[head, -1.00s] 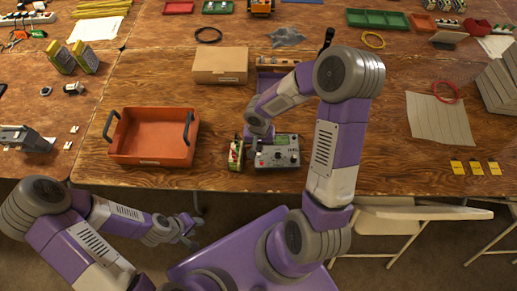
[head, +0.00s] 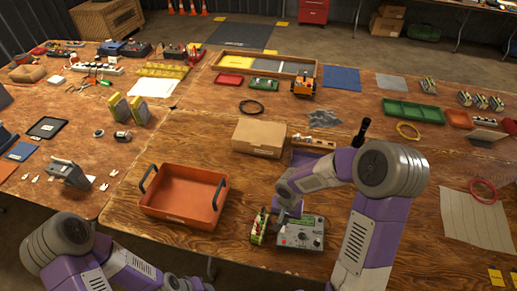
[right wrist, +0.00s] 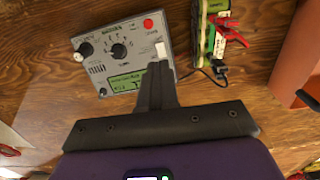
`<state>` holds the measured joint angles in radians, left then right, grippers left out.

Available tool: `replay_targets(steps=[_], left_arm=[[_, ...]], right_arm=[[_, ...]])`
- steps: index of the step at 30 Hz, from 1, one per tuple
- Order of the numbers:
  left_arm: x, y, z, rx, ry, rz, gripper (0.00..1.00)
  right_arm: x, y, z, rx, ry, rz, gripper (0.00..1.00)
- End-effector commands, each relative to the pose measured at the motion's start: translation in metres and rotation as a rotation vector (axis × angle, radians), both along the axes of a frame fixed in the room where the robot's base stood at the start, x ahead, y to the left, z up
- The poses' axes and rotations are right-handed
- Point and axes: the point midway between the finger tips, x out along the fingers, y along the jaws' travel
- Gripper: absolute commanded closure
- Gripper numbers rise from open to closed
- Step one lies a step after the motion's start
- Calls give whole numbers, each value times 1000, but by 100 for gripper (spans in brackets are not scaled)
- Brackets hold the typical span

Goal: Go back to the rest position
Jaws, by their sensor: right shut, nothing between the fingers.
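My right gripper (right wrist: 158,88) is shut and empty, pointing down at the grey charger (right wrist: 122,58). Its fingertips overlap the charger's edge by the white switch in the right wrist view; I cannot tell whether they touch. The charger, with dark knobs, a red button and a green display, also shows on the table in the head view (head: 302,236). My right gripper (head: 289,207) is above its back left corner there, partly hidden by my arm. A battery pack (head: 259,228) with red clips (right wrist: 226,30) stands just left of the charger.
An orange tray (head: 150,212) with dark handles lies left of the charger. A cardboard box (head: 259,137) stands behind it. A dark upright flashlight-like object (head: 362,132) is behind my right arm. A paper sheet (head: 465,208) lies to the right. A thin dark cable runs beside the battery pack.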

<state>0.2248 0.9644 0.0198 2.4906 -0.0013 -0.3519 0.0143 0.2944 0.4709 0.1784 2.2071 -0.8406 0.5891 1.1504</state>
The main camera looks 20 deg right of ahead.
Motion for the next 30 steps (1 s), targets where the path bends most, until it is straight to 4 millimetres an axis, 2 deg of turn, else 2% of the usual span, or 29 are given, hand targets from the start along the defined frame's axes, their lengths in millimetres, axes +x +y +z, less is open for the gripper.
replay_targets(steps=[4, 7, 11, 15, 18, 24, 30], left_arm=[[0, 0, 0, 0, 0, 0, 57], [0, 0, 0, 0, 0, 0, 57], [0, 0, 0, 0, 0, 0, 57], [0, 0, 0, 0, 0, 0, 57], [0, 0, 0, 0, 0, 0, 57], [0, 0, 0, 0, 0, 0, 57], [0, 0, 0, 0, 0, 0, 57]], right_arm=[[-1, 1, -1, 5, 2, 3, 100], [-8, 15, -12, 56, 16, 33, 100], [-30, 60, -45, 218, 36, 123, 100], [-61, 110, -83, 384, 6, 206, 100], [-79, 128, -105, 419, -36, 241, 100], [-103, 132, -132, 378, -84, 291, 100], [-109, 129, -139, 347, -98, 313, 100]])
